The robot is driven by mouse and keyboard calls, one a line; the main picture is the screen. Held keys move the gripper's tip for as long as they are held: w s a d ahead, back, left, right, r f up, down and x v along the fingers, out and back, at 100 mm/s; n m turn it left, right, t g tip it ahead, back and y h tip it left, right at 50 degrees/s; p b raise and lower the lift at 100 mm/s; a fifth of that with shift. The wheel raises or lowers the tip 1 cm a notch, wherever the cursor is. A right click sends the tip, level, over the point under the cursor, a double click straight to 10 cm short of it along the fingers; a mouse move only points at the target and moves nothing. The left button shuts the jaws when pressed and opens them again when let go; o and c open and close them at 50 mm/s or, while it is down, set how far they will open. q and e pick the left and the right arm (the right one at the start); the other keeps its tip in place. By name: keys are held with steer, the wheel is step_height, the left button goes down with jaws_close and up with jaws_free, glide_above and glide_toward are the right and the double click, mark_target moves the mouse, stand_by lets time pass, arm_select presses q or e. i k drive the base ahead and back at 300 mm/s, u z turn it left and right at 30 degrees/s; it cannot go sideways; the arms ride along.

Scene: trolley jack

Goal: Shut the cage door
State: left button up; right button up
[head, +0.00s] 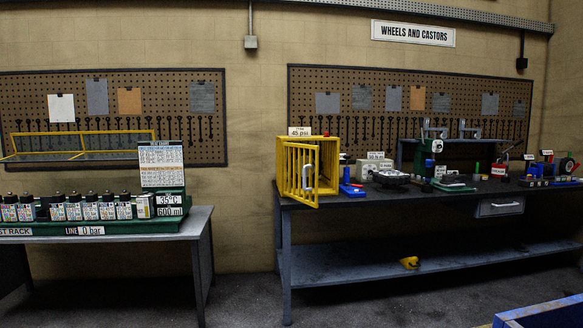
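The yellow cage (335,160) stands at the left end of the dark-topped right bench. A sign reading "45 psi" and a small red part are on its top. Its yellow barred cage door (297,172) stands open at an angle, its free right edge swung out towards me. A pale upright handle (308,178) is on the door near that free edge. The door's lower corner reaches a little past the bench's front edge. What is inside the cage is hard to make out behind the bars. Neither of my grippers is in view.
The right bench (430,196) carries a blue tool (351,187) close right of the cage, grey boxes and several other tools. Floor shows between the benches. A blue edge (540,313) is at lower right.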

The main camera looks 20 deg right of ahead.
mark_target(289, 193)
steer(key=z, duration=0.1)
steer(key=i, duration=3)
steer(key=z, duration=0.95)
